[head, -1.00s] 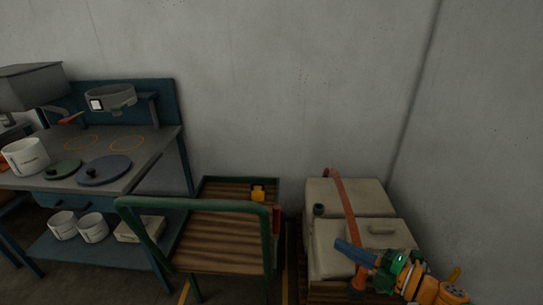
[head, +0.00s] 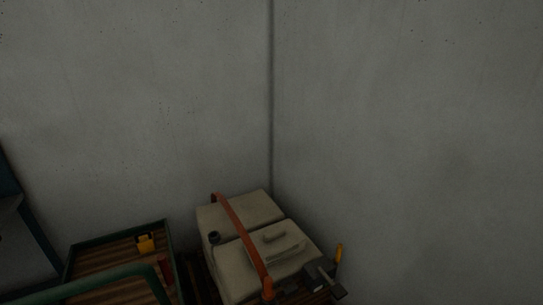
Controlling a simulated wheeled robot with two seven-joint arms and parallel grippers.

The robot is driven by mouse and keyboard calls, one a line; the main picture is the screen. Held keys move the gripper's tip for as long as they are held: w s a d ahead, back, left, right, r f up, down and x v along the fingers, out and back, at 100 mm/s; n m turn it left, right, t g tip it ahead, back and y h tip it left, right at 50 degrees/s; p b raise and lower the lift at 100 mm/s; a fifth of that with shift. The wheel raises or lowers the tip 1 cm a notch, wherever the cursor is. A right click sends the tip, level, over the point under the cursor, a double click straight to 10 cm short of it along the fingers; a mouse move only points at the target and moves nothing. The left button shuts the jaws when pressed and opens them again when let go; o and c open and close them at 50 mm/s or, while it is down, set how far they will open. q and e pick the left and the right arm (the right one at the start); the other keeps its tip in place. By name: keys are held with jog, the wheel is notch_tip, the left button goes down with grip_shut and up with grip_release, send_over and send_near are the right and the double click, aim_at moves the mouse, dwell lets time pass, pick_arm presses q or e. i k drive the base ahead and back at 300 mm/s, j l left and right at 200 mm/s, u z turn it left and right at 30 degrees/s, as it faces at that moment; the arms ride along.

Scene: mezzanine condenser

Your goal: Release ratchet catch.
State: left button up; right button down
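An orange strap (head: 241,238) runs over the top of a beige box-like load (head: 286,250) in the corner. The strap's near end drops at the front edge, at the bottom of the picture, where an orange piece (head: 268,294) shows. Right of it, at the load's near right corner, sits a small dark grey part (head: 319,277) with a yellow upright piece (head: 339,253) behind it. I cannot tell whether this is the ratchet or whether its catch is open. Neither of my grippers shows in this view.
A green-framed cart (head: 118,239) with a slatted wooden deck stands at the left, with a yellow item (head: 145,243) and a red item (head: 166,270) on it. Bare grey walls meet behind the load. The space above it is clear.

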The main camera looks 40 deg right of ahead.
aim_at(339, 249)
jog(key=z, duration=1.85)
jog(key=j+u, duration=0.35)
jog(key=j, duration=0.3)
jog(key=i+j+u, duration=0.15)
jog(key=j+u, duration=0.15)
jog(key=j, duration=0.3)
